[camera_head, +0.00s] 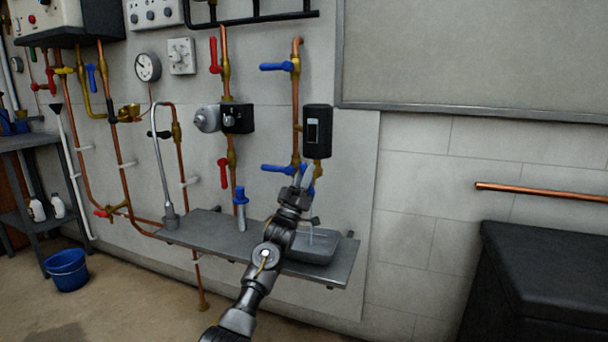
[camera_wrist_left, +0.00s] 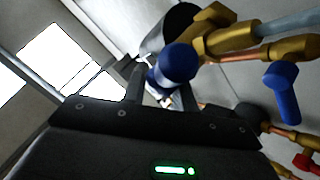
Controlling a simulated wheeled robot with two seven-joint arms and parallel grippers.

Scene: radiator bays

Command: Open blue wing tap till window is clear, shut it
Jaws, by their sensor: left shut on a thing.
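My left gripper (camera_head: 305,176) reaches up from below to the pipework under the black box. In the left wrist view its fingers (camera_wrist_left: 160,92) are shut on a blue wing tap (camera_wrist_left: 178,62), which sits against a brass valve body (camera_wrist_left: 228,36). In the head view the gripper mostly hides this tap. The black box (camera_head: 325,148) above has a narrow pale window (camera_head: 312,132); whether it is clear is too small to tell. A thin pale vertical line shows over the grey tray (camera_head: 328,256) below; I cannot tell if it is water. My right gripper is not in view.
A blue lever (camera_head: 272,168) is close left of my gripper, and another (camera_head: 276,67) is higher up. The grey shelf (camera_head: 205,234) holds the tray and a blue-topped bottle-like item (camera_head: 240,208). A dark box (camera_head: 545,275) stands at right. The floor in front is clear.

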